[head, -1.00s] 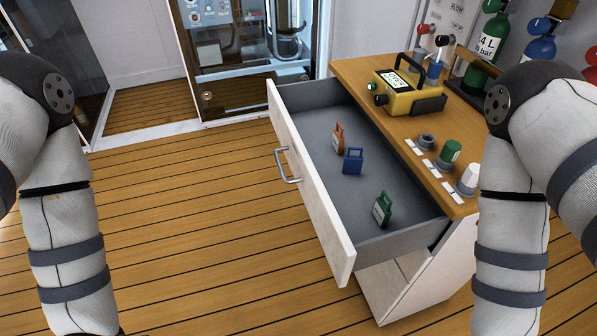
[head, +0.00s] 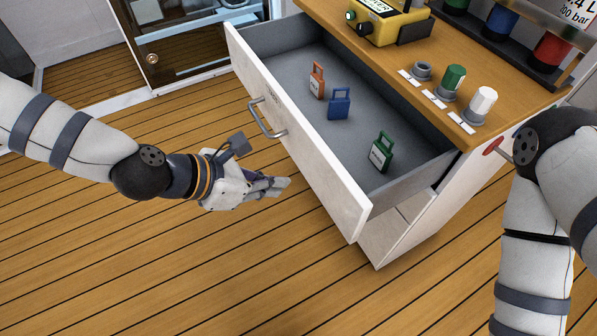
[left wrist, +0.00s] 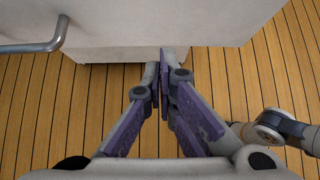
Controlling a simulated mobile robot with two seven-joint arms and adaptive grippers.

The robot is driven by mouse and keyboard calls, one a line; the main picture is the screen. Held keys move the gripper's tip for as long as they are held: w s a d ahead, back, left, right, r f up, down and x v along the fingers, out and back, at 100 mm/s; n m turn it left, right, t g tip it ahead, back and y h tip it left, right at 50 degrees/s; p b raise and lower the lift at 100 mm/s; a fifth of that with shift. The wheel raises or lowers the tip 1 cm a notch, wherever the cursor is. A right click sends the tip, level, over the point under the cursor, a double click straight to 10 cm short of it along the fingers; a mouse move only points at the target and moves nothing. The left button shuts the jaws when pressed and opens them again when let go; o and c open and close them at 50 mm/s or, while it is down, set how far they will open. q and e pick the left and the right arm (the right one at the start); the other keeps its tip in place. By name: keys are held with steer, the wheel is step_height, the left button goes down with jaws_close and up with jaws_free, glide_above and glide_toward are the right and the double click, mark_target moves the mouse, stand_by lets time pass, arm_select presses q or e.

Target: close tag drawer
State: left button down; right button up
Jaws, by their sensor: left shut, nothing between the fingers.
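The tag drawer (head: 300,140) is pulled out from the wooden-topped cabinet. Its white front has a metal bar handle (head: 264,122). Inside stand an orange tag (head: 317,82), a blue tag (head: 339,104) and a green tag (head: 381,153). My left gripper (head: 284,183) is shut and empty, in front of the drawer front, below and to the right of the handle in the head view. In the left wrist view the shut fingers (left wrist: 164,62) point at the white front, with the handle (left wrist: 40,44) at upper left.
On the cabinet top (head: 405,60) are a yellow device (head: 385,24), a green knob (head: 453,79) and a white knob (head: 481,104). The floor in front of the drawer is clear.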

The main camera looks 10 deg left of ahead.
mark_target(314, 177)
arm_select(q)
steer(key=w+d, duration=0.1)
steer(key=d, duration=0.1)
steer(key=w+d+f, duration=0.1)
steer(key=w+d, duration=0.1)
arm_select(e)
steer(key=shift+s+f, duration=0.1)
arm_select(q)
steer(key=shift+d, duration=0.1)
